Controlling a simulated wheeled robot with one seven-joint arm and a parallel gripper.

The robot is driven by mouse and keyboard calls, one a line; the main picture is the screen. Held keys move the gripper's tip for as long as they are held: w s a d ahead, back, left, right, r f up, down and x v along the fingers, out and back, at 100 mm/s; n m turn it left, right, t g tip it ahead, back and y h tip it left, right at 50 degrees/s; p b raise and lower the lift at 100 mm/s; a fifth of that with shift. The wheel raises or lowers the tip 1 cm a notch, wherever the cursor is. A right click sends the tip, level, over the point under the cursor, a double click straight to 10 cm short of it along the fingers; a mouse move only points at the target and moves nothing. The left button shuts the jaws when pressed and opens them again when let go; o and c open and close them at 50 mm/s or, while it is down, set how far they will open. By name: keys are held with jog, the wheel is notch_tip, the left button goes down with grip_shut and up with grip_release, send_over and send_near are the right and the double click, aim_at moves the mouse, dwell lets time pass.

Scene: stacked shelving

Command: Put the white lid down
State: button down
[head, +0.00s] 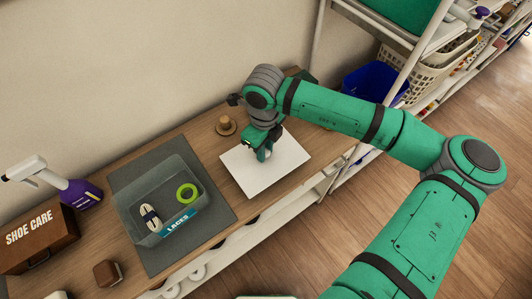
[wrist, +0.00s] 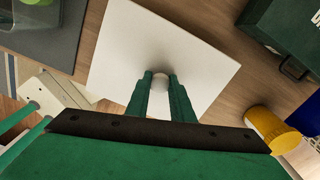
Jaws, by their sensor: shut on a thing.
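The white lid (head: 241,171) is a flat, pale square panel over the right part of the wooden bench top, right of the grey mat. It also fills the middle of the wrist view (wrist: 150,45). My gripper (head: 265,154) is above the lid's middle, pointing down. In the wrist view its two green fingers (wrist: 161,78) are close together around a small rounded knob on the lid. I cannot tell for sure whether the lid touches the bench.
A clear LACES box (head: 165,238) with laces and a green ring stands on the grey mat (head: 212,186). A wooden knob-like object (head: 226,126) is behind the lid. A green case (wrist: 290,25) shows in the wrist view.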

jog(key=shift+w+f, duration=0.35)
jog(key=shift+f, duration=0.05)
jog(key=shift+w+d+f, duration=0.1)
jog(key=shift+f, duration=0.8)
jog(key=shift+w+d+f, duration=0.1)
jog(key=shift+f, duration=0.8)
jog(key=shift+f, duration=0.1)
jog(key=c, duration=1.5)
grip_release()
jog(key=shift+c, duration=0.2)
